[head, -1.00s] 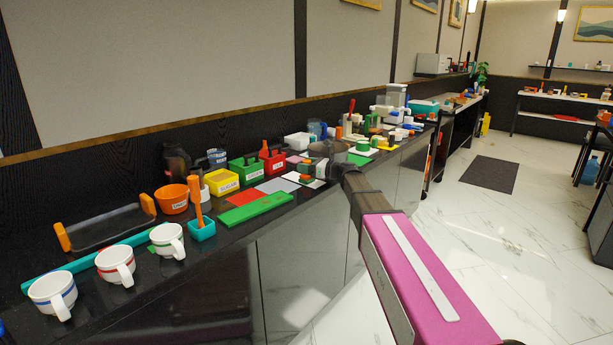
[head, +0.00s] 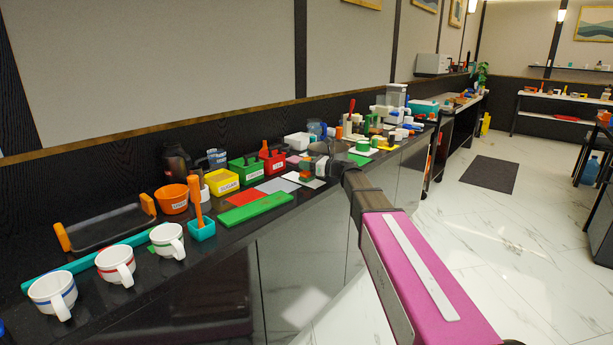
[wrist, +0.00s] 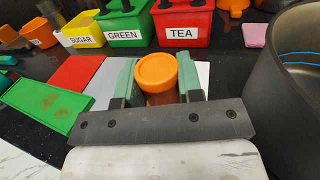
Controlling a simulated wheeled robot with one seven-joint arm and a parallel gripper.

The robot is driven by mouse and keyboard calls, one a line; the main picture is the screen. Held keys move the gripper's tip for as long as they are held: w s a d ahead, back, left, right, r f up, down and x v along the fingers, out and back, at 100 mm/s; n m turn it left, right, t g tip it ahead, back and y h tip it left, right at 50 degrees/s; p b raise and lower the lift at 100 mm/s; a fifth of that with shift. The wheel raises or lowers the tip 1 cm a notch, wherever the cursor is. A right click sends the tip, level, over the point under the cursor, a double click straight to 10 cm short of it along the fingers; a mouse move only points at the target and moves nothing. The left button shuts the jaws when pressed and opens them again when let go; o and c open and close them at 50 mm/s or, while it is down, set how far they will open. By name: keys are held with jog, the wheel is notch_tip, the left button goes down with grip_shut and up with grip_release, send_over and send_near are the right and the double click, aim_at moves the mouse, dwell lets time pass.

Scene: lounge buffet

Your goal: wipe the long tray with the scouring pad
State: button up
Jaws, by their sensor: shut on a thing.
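The long tray (head: 256,208) is a flat green tray near the counter's front edge. In the wrist view the long tray (wrist: 46,105) lies to the left, with brownish smudges on its surface. My gripper (wrist: 158,88) has green-faced fingers on both sides of an orange, round-topped piece, which I take to be the grip of the scouring pad (wrist: 157,72). The pad's underside is hidden. In the head view my gripper (head: 312,170) is right of the long tray, apart from it, over or beside a white sheet.
A dark pot (wrist: 297,90) stands close on my gripper's right. Behind are the red TEA box (wrist: 183,28), green box (wrist: 125,28) and yellow SUGAR box (wrist: 82,35). A red sheet (head: 243,195) lies behind the long tray.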

jog(key=shift+r, duration=2.05)
